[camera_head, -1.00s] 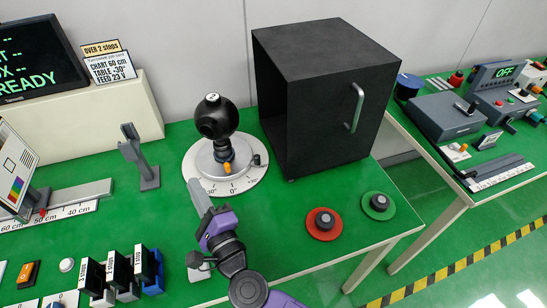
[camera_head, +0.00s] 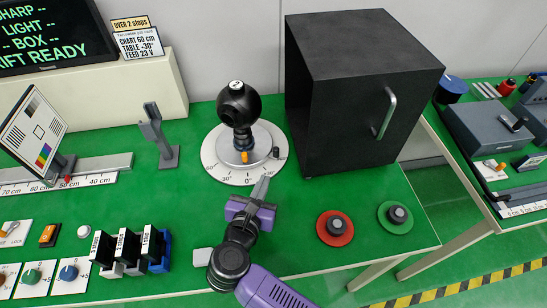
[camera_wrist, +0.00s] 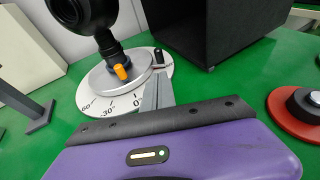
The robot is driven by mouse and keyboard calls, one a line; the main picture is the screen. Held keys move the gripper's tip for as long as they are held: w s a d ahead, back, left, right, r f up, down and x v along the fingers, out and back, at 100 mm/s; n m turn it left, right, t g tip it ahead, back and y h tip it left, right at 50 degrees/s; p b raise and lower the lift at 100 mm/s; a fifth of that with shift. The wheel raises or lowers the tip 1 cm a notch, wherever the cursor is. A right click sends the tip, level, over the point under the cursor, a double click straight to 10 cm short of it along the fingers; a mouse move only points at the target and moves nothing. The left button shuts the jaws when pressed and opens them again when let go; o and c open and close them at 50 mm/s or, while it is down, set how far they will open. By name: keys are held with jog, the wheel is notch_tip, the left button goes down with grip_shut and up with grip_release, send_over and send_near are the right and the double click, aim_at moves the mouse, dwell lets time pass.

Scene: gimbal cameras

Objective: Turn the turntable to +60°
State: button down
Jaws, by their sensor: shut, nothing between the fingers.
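The turntable (camera_head: 227,155) is a grey disc on a white dial with degree marks, and a black ball-shaped camera (camera_head: 239,103) stands on it. An orange post (camera_head: 245,157) at the disc's front points roughly towards the 0 mark. A small black knob (camera_head: 276,152) sits at the dial's right rim. The turntable also shows in the wrist view (camera_wrist: 103,82), its back partly hidden by the ball. My gripper (camera_head: 264,181) is shut and empty, its tips at the dial's front right edge, right of the orange post. Whether they touch the dial I cannot tell.
A black box (camera_head: 340,110) with a handle stands close right of the turntable. A grey upright stand (camera_head: 160,140) is at left. Red (camera_head: 335,228) and green (camera_head: 395,217) round pads with knobs lie front right. Dark blocks (camera_head: 128,247) stand front left.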

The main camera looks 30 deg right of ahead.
aim_at(276, 152)
jog(key=x, duration=0.6)
jog(key=r+p+x, duration=0.1)
jog(key=x, duration=0.2)
jog(key=shift+w+d, duration=0.35)
jog(key=shift+w, duration=0.05)
jog(key=shift+w+d, duration=0.55)
jog(key=shift+d, duration=0.2)
